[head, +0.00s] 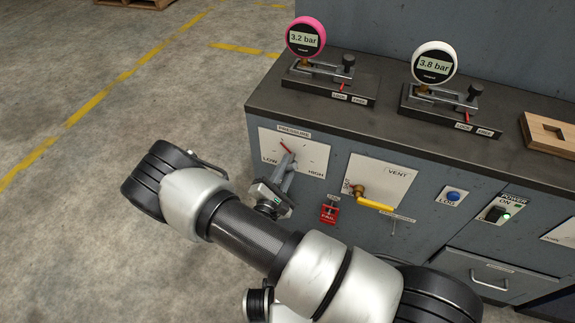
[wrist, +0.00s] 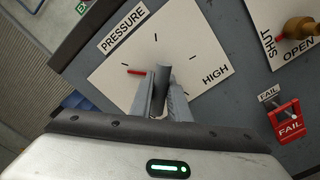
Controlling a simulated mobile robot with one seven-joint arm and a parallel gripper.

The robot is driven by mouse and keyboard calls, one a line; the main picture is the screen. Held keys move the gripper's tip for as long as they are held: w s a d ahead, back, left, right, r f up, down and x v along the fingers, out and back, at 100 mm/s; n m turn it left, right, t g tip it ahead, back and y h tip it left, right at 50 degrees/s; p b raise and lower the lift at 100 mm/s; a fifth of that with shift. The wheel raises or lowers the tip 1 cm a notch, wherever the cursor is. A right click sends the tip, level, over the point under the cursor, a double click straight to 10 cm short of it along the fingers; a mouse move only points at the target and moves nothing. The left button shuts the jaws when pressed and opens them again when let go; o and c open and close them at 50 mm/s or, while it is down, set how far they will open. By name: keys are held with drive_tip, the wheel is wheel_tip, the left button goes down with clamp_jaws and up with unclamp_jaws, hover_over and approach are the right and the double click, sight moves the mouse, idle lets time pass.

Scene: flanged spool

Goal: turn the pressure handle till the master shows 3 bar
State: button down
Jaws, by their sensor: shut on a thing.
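The pressure dial plate (head: 316,154) is on the front of the grey cabinet, marked LOW at left and HIGH at right. My gripper (head: 286,166) is shut on the pressure handle at its middle. In the wrist view the fingers (wrist: 161,98) close on the grey handle (wrist: 162,74), with the red pointer (wrist: 140,72) showing to its left. The fingers hide part of the handle. A pink-rimmed gauge (head: 306,39) on the bench reads 3.2 bar. A white-rimmed gauge (head: 433,64) reads 3.8 bar. I cannot tell from their faces which is the master.
A blue LOG button (head: 453,196) and a green-lit power switch (head: 496,213) are further right. The floor at left is clear.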

drive_tip(key=shift+f+m, duration=0.1)
drive_tip(key=shift+m, duration=0.3)
drive_tip(key=c, duration=1.7)
unclamp_jaws()
drive_tip(key=shift+o, duration=0.2)
drive_tip(key=p+v, duration=0.1)
drive_tip(key=v, duration=1.6)
drive_tip(key=shift+s, duration=0.2)
drive_tip(key=shift+a, duration=0.1)
